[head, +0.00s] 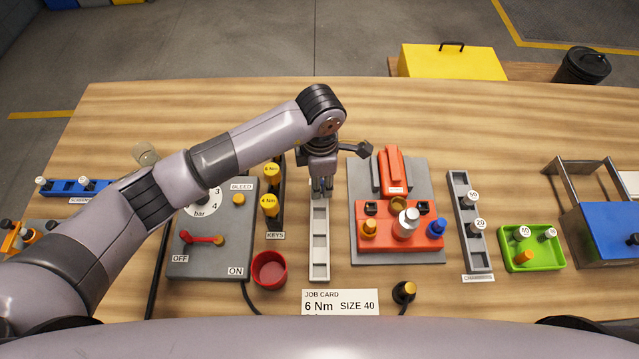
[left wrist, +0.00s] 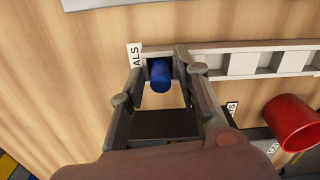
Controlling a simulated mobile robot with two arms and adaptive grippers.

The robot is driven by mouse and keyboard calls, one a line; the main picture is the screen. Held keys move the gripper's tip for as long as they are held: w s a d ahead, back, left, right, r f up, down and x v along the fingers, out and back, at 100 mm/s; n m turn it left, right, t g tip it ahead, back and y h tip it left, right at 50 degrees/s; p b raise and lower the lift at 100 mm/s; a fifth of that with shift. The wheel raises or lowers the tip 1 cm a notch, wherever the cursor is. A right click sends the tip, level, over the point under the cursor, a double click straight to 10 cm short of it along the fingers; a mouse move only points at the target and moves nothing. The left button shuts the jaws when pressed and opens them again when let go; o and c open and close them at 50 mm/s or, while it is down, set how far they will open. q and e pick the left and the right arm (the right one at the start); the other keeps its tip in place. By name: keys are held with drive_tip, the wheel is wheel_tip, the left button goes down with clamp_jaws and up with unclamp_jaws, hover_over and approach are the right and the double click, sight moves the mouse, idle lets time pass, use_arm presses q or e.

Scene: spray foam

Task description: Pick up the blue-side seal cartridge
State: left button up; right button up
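The blue cartridge (left wrist: 160,75) sits at the end of the pale slotted seal rack (left wrist: 245,65), beside a label ending in "ALS". My left gripper (left wrist: 160,55) is over that end, its fingers on either side of the cartridge. Small gaps seem to show between the fingers and the cartridge, so the gripper looks open. In the head view the left gripper (head: 322,190) points down at the far end of the rack (head: 319,240) and hides the cartridge. The rack's other visible slots look empty. My right gripper is not in view.
A red cup (head: 269,270) and the grey bleed panel (head: 212,230) stand left of the rack. The red block with blue and orange fittings (head: 400,236) stands right. A job card (head: 341,302) lies in front. Bare wood lies beyond the rack.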

use_arm(q)
clamp_jaws()
drive_tip(key=shift+r, duration=0.1)
